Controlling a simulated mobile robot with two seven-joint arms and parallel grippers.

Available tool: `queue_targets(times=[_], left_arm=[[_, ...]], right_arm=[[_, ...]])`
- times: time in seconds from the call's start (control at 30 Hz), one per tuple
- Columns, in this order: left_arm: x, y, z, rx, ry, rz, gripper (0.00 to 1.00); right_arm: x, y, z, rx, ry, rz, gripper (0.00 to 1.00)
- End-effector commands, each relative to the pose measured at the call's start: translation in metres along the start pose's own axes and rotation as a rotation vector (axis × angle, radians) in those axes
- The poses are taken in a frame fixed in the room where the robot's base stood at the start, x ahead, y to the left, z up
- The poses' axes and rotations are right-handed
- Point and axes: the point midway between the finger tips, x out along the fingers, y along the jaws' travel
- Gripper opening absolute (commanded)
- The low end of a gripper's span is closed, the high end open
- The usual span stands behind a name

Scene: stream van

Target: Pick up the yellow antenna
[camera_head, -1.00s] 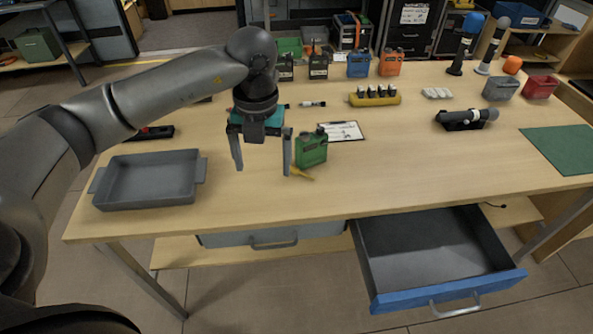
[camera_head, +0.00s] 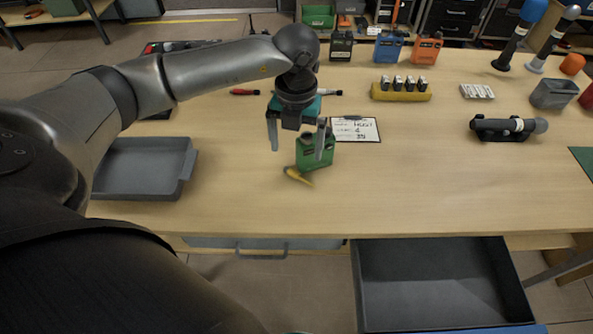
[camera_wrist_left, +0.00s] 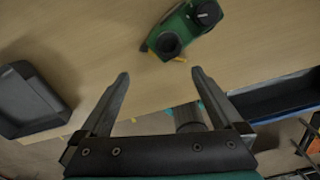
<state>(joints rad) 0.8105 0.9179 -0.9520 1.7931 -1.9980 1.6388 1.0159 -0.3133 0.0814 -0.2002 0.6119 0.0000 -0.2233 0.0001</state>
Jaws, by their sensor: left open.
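The small yellow antenna (camera_head: 298,176) lies on the wooden table at the front left foot of a green radio-like box (camera_head: 315,151). In the left wrist view only small yellow bits (camera_wrist_left: 180,59) show by the green box (camera_wrist_left: 184,30); most of the antenna is hidden there. My left gripper (camera_head: 297,150) is open and empty, pointing down above and just behind the antenna. One finger overlaps the green box in the head view; I cannot tell if they touch. The left wrist view shows both fingers (camera_wrist_left: 160,74) apart with nothing between them. My right gripper is not in view.
A grey tray (camera_head: 150,187) sits at the table's left. A clipboard (camera_head: 355,129) lies behind the green box. A yellow battery holder (camera_head: 401,94) and a dark microphone on a stand (camera_head: 508,127) are farther right. An open drawer (camera_head: 435,275) juts out below the table's front edge.

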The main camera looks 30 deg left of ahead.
Motion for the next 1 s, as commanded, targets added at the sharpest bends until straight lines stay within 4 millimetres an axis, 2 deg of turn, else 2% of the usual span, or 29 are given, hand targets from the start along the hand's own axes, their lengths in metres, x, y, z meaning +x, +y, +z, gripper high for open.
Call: queue_targets(times=[0.03,0.1,0.37,0.63,0.77,0.97,1.0], left_arm=[[0.012,0.000,-0.001,0.000,0.003,0.001,1.00],[0.022,0.000,0.000,0.001,0.002,0.000,1.00],[0.041,0.001,0.001,0.001,0.000,0.000,1.00],[0.080,0.006,0.003,0.000,0.001,0.001,1.00],[0.087,0.005,0.004,0.001,0.000,0.000,1.00],[0.087,0.006,0.004,0.002,-0.001,0.000,1.00],[0.087,0.006,0.004,0.002,-0.001,0.000,0.97]], right_arm=[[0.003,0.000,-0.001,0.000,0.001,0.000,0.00],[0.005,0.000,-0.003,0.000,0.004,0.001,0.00],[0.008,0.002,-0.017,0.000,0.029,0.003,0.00],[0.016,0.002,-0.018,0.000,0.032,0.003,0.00],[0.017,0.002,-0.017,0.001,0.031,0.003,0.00],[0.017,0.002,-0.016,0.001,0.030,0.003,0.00],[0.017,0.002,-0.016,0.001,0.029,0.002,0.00]])
